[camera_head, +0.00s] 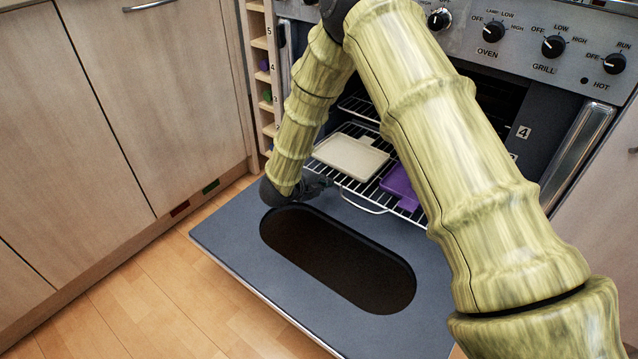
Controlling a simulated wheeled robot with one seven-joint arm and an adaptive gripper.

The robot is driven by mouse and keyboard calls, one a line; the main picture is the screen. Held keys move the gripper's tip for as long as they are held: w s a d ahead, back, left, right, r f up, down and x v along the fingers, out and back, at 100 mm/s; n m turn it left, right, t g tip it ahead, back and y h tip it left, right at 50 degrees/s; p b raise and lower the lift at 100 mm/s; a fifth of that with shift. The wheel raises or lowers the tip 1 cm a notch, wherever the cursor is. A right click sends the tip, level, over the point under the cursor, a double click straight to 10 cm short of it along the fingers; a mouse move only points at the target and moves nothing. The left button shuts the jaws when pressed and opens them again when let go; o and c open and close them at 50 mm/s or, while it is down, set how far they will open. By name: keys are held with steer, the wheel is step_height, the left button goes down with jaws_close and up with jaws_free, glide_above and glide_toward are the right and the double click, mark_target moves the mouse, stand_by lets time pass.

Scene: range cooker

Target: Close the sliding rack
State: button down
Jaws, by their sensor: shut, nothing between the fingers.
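The sliding rack (358,186) is a wire oven rack that sticks out of the oven opening over the lowered door. A cream board or tray (350,157) and a purple flat item (399,187) lie on it. My gripper (322,184) is shut and empty at the rack's front left edge, low over the oven door. I cannot tell whether it touches the rack. My arm hides the rack's right part and much of the oven opening.
The oven door (232,230) is folded down flat, with a dark oval window. Another wire rack (362,108) is higher inside. Wooden cabinets (110,110) stand at left. Control knobs (489,31) line the top. The wooden floor (170,285) at front left is clear.

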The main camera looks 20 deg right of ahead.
mark_target(360, 148)
steer(key=w+d+p, duration=0.1)
steer(key=w+d, duration=0.4)
steer(key=d, duration=0.1)
steer(key=w+d+p, duration=0.2)
steer(key=w+d, duration=0.3)
steer(key=d, duration=0.2)
steer(key=w+d+p, duration=0.2)
steer(key=w+d, duration=0.3)
steer(key=d, duration=0.1)
steer(key=shift+w+d, duration=0.1)
steer(key=shift+d, duration=0.1)
steer(key=shift+a+p, duration=0.3)
steer(key=shift+a, duration=0.05)
steer(key=s+a, duration=0.1)
steer(key=a+p, duration=0.1)
steer(key=s+a, duration=0.1)
steer(key=shift+s+r+p, duration=0.25)
steer(key=shift+s+p, duration=0.05)
steer(key=shift+s, duration=0.05)
steer(key=p+v, duration=0.3)
steer(key=v, duration=0.6)
steer(key=shift+s+a+r, duration=0.1)
steer(key=shift+s+a, duration=0.05)
